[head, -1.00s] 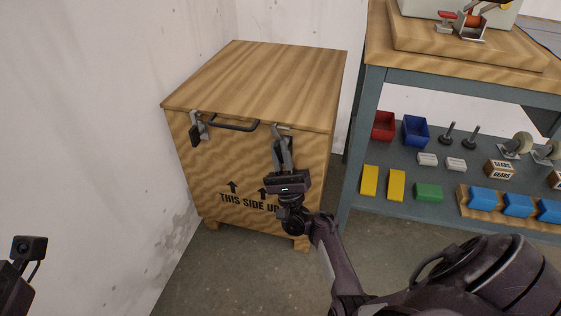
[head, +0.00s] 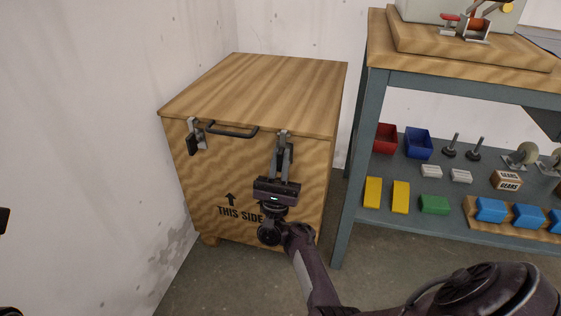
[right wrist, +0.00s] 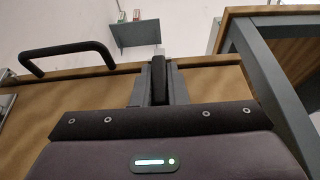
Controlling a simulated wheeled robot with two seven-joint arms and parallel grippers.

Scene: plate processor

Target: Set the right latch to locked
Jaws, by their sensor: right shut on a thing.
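The right latch (head: 284,137) is on the front of the wooden crate (head: 308,190), at the lid edge, right of the handle. My right gripper (head: 283,158) is shut on this latch, with its palm just below and in front of it. In the right wrist view the latch's dark lever (right wrist: 158,80) stands upright between the fingers. The fingers hide much of the latch, so I cannot tell whether its hook is engaged. The left latch (head: 195,137) has its dark lever hanging down against the crate front. My left gripper is not in view; only a dark sliver shows at the left edge.
A black bar handle (head: 232,132) sits between the latches. A workbench (head: 356,190) stands close on the right, with bins, blocks and casters on its lower shelf. A white wall (head: 70,130) rises close on the left. Grey floor is free in front.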

